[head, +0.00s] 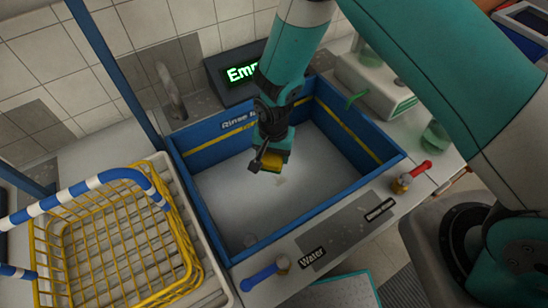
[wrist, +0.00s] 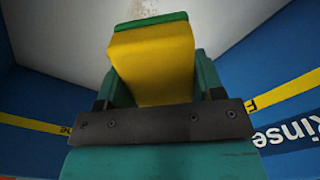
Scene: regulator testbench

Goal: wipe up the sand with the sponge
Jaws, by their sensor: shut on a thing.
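My gripper (head: 262,162) is inside the blue-walled rinse basin (head: 205,205), above its grey floor. It is shut on the sponge (head: 270,160), which is yellow with a green layer. In the wrist view the sponge (wrist: 155,65) sticks out beyond the jaws, its green side (wrist: 150,20) at the far end. A small tan patch that looks like sand (head: 281,181) lies on the basin floor just below and right of the sponge. In the wrist view the sand (wrist: 145,8) shows at the top edge, past the sponge. I cannot tell whether the sponge touches the floor.
A yellow wire basket (head: 120,245) with a blue-and-white handle stands left of the basin. A display (head: 240,73) with green letters is behind it. A blue lever (head: 262,275) labelled Water and a red-handled valve (head: 408,178) sit on the front ledge. The basin floor is mostly clear.

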